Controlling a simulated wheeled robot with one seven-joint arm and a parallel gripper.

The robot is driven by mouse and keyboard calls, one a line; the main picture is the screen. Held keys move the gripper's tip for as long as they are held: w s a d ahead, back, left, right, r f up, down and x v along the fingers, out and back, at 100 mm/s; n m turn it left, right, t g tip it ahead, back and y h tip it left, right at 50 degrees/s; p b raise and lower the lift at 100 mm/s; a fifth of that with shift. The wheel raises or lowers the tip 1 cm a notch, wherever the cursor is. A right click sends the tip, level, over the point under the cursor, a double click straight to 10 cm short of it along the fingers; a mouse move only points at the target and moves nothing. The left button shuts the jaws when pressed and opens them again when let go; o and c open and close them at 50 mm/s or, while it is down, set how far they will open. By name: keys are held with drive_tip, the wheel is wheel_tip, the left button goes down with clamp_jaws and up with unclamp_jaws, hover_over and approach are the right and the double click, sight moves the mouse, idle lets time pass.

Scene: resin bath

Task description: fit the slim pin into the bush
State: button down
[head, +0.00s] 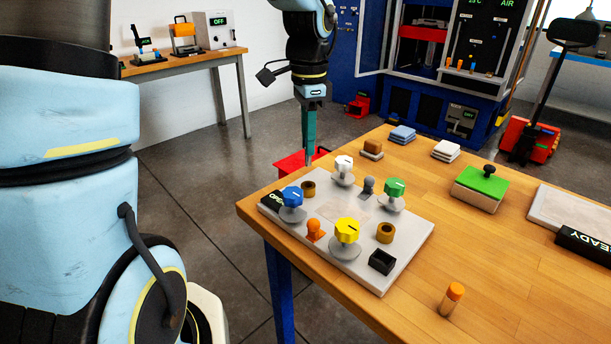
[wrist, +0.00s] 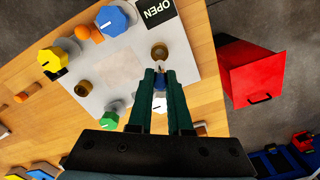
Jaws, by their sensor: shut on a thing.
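My gripper (head: 309,148) is above the far left side of the grey panel, pointing down, its teal fingers shut on the slim pin. Only a short grey tip of the pin (head: 308,160) shows below the fingers; the rest is hidden. In the wrist view the fingers (wrist: 160,72) end beside a brown ring-shaped bush (wrist: 159,51). This bush (head: 308,188) stands on the panel below the gripper in the head view. The pin appears above it and apart from it. A second brown bush (head: 385,232) stands at the panel's right side.
The panel (head: 375,275) also bears blue (head: 291,196), white (head: 344,163), green (head: 395,187) and yellow (head: 347,230) knobs close around the bushes. An orange-capped peg (head: 452,298) stands on the table. A red bin (wrist: 252,72) is beside the table.

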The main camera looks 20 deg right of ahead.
sight(308, 165)
wheel_tip(308, 165, down, 8)
drive_tip(key=shift+r+p, duration=0.25)
drive_tip(key=shift+p, duration=0.1)
drive_tip(key=shift+s+f, duration=0.1)
drive_tip(key=c, duration=0.8)
unclamp_jaws()
drive_tip(key=shift+c, duration=0.2)
wheel_tip(308, 165, up, 12)
drive_tip(key=shift+r+b, duration=0.15)
drive_tip(key=shift+b, duration=0.35)
drive_tip(key=s+a+f+n, duration=0.1)
drive_tip(key=a+f+n, duration=0.3)
drive_tip(key=a+n, duration=0.4)
drive_tip(key=s+a+f+n+t, duration=0.1)
drive_tip(key=a+f+n, duration=0.4)
drive_tip(key=a, duration=1.2)
drive_tip(key=s+n, duration=0.1)
drive_tip(key=n, duration=0.3)
drive_tip(key=shift+t, duration=0.3)
